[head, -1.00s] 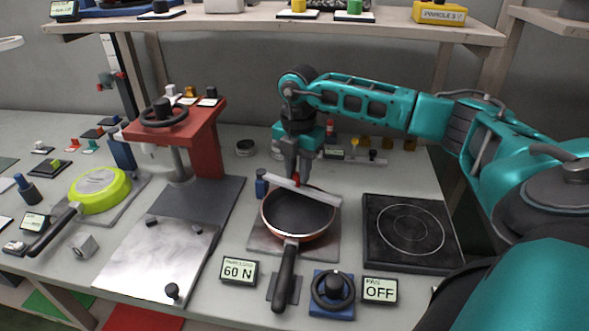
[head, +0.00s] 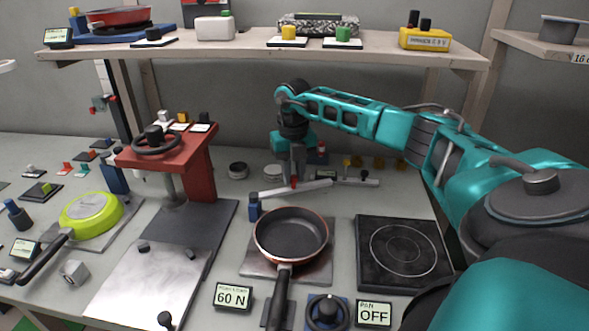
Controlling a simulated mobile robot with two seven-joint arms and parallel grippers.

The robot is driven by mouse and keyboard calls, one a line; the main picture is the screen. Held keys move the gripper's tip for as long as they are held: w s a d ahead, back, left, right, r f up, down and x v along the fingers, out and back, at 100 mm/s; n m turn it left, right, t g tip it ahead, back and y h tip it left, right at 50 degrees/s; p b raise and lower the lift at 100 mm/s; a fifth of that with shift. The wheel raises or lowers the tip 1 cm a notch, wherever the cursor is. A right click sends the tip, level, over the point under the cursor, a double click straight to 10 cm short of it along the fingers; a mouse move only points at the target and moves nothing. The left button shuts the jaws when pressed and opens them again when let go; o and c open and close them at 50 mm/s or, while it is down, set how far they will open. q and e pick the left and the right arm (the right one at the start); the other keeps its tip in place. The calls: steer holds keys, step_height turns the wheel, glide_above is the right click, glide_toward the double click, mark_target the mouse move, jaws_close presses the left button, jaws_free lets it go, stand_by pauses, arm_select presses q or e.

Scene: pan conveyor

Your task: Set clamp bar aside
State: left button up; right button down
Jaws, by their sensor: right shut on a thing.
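The clamp bar (head: 315,186) is a light grey bar with a small red part at its middle. My right gripper (head: 293,180) is shut on it from above and holds it behind the pan, near the table's back. I cannot tell whether the bar touches the table. The dark frying pan (head: 291,236) with an orange-red rim sits on a grey plate (head: 318,269), its handle toward the front. Nothing lies across the pan's rim. My left gripper is not in view.
A blue post (head: 254,207) stands left of the bar. A black hotplate (head: 404,252) lies at the right; its sign (head: 373,314) reads OFF. A red press (head: 186,155) and a green pan (head: 91,215) stand left. Small objects line the back, including a grey bar (head: 355,181).

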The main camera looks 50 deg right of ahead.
steer(key=shift+w+d+n, duration=0.25)
steer(key=shift+w+n, duration=0.25)
steer(key=shift+n, duration=0.1)
steer(key=shift+w+d+n, duration=0.2)
steer(key=shift+w+n, duration=0.3)
steer(key=shift+n, duration=0.1)
steer(key=shift+r, duration=0.1)
steer(key=c, duration=0.9)
jaws_free()
